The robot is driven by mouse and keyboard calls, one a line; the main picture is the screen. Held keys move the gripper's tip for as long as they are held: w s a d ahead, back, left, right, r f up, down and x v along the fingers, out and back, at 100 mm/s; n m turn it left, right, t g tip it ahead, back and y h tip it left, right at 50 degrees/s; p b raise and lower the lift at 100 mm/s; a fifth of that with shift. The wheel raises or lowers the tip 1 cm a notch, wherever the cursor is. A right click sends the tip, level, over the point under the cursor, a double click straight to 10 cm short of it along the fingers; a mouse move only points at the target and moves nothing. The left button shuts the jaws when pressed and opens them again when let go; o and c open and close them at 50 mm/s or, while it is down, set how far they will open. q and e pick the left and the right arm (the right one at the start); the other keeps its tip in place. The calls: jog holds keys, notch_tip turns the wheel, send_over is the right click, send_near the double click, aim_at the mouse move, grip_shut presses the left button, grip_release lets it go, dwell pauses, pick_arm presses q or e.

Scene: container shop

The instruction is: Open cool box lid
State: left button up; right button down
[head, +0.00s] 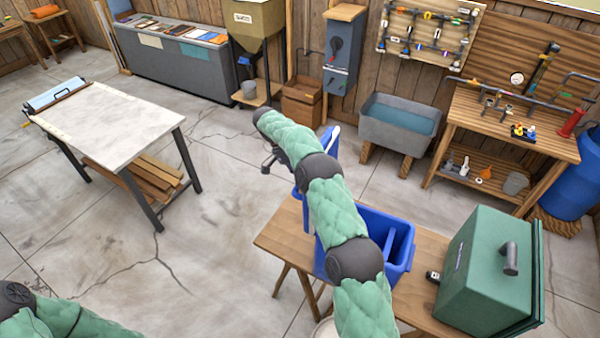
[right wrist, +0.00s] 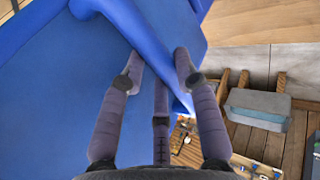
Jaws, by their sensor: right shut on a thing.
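The blue cool box (head: 405,243) stands on a wooden table, with its open inside partly visible. Its blue lid (head: 334,145) stands raised at the box's far left side, partly hidden behind my right arm. My right gripper (head: 269,160) is beyond the arm's bend, small and dark in the head view. In the right wrist view my right gripper (right wrist: 158,68) has its fingers on either side of a blue panel, the lid (right wrist: 130,28), and is shut on it. The left arm shows only at the bottom left corner, and its gripper is out of view.
A green box with a dark handle (head: 475,270) stands on the same wooden table (head: 280,238), right of the cool box. A grey tub (head: 398,128) and a workbench (head: 540,140) stand behind. Open concrete floor lies left, before a white-topped table (head: 110,120).

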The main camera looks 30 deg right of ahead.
jog(key=shift+s+f, duration=0.35)
jog(key=shift+f, duration=0.35)
jog(key=c, duration=1.2)
grip_release()
jog(key=o, duration=0.3)
jog(key=shift+d, duration=0.2)
jog(key=shift+d+r, duration=0.2)
jog(key=shift+w+a+r, duration=0.3)
jog(key=shift+a+r, duration=0.05)
jog(key=shift+r, duration=0.05)
pick_arm(q)
jog(key=shift+d, duration=0.15)
pick_arm(e)
jog(key=v, duration=0.6)
jog(key=shift+w+r, duration=0.1)
jog(key=shift+r, duration=0.05)
jog(key=shift+w, duration=0.1)
